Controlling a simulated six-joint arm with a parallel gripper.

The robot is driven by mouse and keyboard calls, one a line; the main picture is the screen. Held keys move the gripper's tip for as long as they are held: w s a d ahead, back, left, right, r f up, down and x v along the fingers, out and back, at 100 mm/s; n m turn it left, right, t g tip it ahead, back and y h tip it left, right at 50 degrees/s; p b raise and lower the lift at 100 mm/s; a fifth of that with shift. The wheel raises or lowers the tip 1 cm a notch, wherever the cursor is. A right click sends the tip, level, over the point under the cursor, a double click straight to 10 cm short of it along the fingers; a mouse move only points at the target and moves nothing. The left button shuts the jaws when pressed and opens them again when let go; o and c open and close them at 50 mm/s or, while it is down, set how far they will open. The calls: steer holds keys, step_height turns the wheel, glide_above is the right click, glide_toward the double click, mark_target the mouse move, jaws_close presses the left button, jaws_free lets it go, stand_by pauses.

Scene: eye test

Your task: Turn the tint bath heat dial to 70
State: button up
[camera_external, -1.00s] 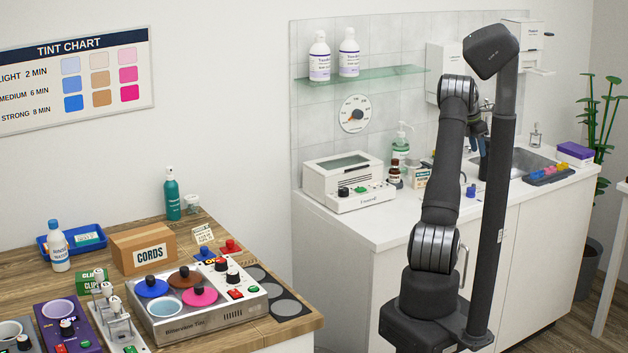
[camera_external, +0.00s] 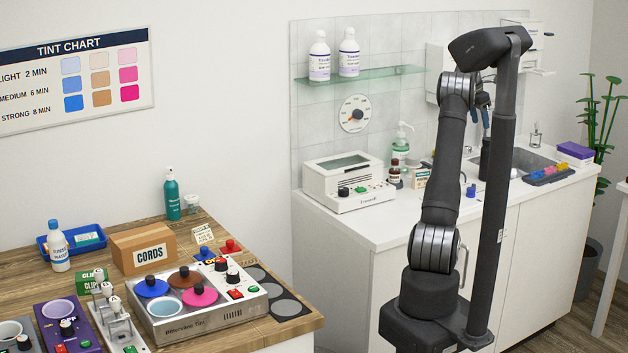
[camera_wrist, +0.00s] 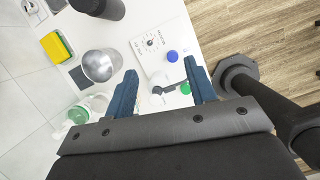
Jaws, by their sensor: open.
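The tint bath (camera_external: 205,325) is a metal unit with blue, brown and pink knobbed lids on the wooden counter at lower left in the external view.
Below the gripper are a metal cup (camera_wrist: 101,65), a yellow-green sponge (camera_wrist: 56,47), a white printed card or box (camera_wrist: 152,40) and blue and green caps. A white sterilizer-like box (camera_external: 342,178) stands on the sink counter. A cords box (camera_external: 143,250) and bottles surround the tint bath.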

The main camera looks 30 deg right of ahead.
step_height(320, 180, up, 6)
steer(key=w+a+n+t, duration=0.1)
steer(key=w+a, duration=0.7)
steer(key=a, duration=0.2)
steer(key=w+a, duration=0.7)
steer(key=a, duration=0.4)
steer(key=w+a+n+y, duration=0.1)
steer(key=w+a, duration=0.2)
steer(key=a, duration=1.4)
steer(key=w+a+y, duration=0.1)
steer(key=w+a, duration=0.2)
steer(key=a, duration=1.3)
steer(key=s+a+y, duration=0.1)
steer(key=s+a, duration=0.2)
steer(key=a, duration=1.3)
steer(key=n, duration=0.2)
glide_above(221, 260)
steer(key=shift+g+y, duration=0.3)
steer(key=shift+g, duration=0.1)
step_height(221, 260, down, 23)
steer(key=shift+r, duration=0.2)
